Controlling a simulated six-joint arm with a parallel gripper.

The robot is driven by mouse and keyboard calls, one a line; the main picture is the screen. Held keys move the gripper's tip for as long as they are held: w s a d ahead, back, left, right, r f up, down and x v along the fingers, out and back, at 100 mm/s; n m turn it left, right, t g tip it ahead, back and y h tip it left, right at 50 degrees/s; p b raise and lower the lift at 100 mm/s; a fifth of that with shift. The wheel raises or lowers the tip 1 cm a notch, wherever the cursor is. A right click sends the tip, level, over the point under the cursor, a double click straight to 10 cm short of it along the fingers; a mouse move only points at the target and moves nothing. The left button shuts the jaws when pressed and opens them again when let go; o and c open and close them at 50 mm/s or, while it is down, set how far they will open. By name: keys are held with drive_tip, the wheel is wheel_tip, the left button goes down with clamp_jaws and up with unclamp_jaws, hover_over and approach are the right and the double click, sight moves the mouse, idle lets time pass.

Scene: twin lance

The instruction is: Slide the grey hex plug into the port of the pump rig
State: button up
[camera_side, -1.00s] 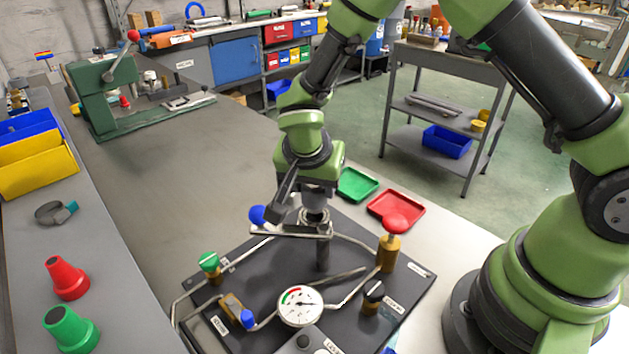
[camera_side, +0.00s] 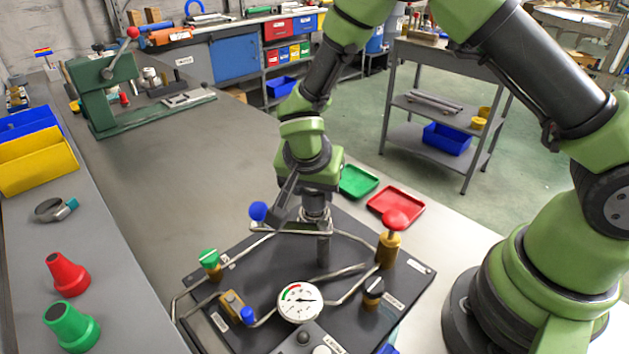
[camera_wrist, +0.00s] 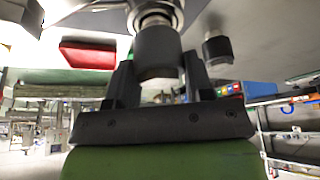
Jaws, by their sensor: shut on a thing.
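My gripper (camera_wrist: 157,85) is shut on a dark grey plug (camera_wrist: 157,52), which sits between the two fingers in the wrist view. In the side view my gripper (camera_side: 316,212) points down over the back middle part of the pump rig (camera_side: 205,330). Below it a grey upright cylinder (camera_side: 323,250), which looks like the plug, reaches down close to the dark rig plate. The port cannot be made out. I cannot tell whether the plug's lower end is in it or touching the plate.
Green (camera_side: 358,182) and red (camera_side: 396,205) trays lie behind.

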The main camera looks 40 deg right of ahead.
drive_tip(key=shift+f, duration=0.85)
drive_tip(key=o, duration=1.1)
drive_tip(key=shift+o, duration=0.2)
drive_tip(key=v, duration=1)
drive_tip(key=shift+d, duration=0.1)
drive_tip(key=s+d+r+n+y, duration=0.1)
drive_tip(key=s+d+r, duration=0.15)
drive_tip(key=r, duration=0.25)
drive_tip(key=s+d+r+n+y, duration=0.1)
drive_tip(key=s+d+r+y, duration=0.15)
drive_tip(key=r, duration=0.35)
drive_tip(key=s+r+n+t+y, duration=0.1)
drive_tip(key=s+r+n+t, duration=0.1)
drive_tip(key=s, duration=0.4)
drive_tip(key=s+r+n+t+y, duration=0.1)
drive_tip(key=s+r+n+t, duration=0.1)
drive_tip(key=s, duration=0.4)
drive_tip(key=shift+s+r+n+t, duration=0.4)
drive_tip(key=shift+r+n, duration=0.15)
drive_tip(key=shift+n, duration=0.45)
